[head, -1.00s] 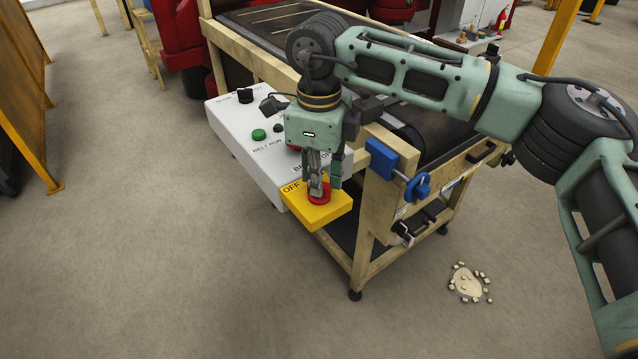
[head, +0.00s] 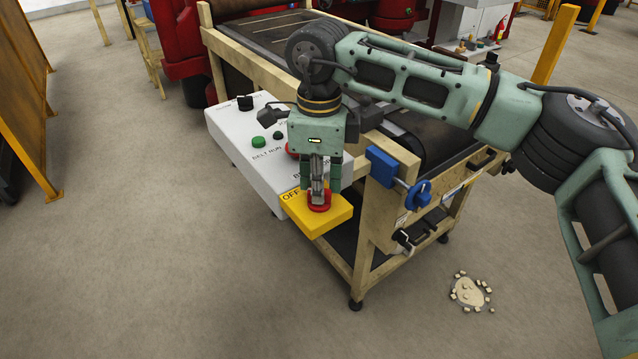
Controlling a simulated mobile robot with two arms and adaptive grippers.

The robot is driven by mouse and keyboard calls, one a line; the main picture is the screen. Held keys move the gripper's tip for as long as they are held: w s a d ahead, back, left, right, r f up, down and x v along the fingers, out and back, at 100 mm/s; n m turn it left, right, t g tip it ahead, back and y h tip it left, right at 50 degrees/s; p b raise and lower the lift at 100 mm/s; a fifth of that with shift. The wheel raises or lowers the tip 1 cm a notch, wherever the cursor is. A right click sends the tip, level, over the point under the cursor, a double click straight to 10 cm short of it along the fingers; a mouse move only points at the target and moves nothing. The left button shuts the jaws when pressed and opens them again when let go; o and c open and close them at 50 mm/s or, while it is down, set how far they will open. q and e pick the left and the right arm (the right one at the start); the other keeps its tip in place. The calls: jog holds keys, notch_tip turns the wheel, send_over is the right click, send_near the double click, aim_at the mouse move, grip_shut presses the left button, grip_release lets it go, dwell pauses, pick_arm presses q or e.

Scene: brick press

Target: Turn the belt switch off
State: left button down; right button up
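The belt switch is a yellow box (head: 330,216) at the near corner of a white control panel. It has a red round base (head: 319,205) and a grey metal lever (head: 317,182) that stands about upright. "OFF" is printed at the left of the box's top; any other mark is hidden behind the gripper. My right gripper (head: 321,188) points down over the switch, with its green fingers on either side of the lever. I cannot tell whether they press on it. My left gripper is not in view.
The white panel (head: 242,152) carries a green button (head: 258,142), a black knob (head: 245,103) and a red button partly behind my gripper. A blue clamp (head: 384,167) sits on the wooden frame to the right. Crumbs (head: 468,292) lie on the floor. Floor at left is clear.

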jog(key=o, duration=0.3)
jog(key=shift+r, duration=0.15)
notch_tip(320, 180, up, 12)
dwell(0.4)
jog(key=shift+f, duration=0.2)
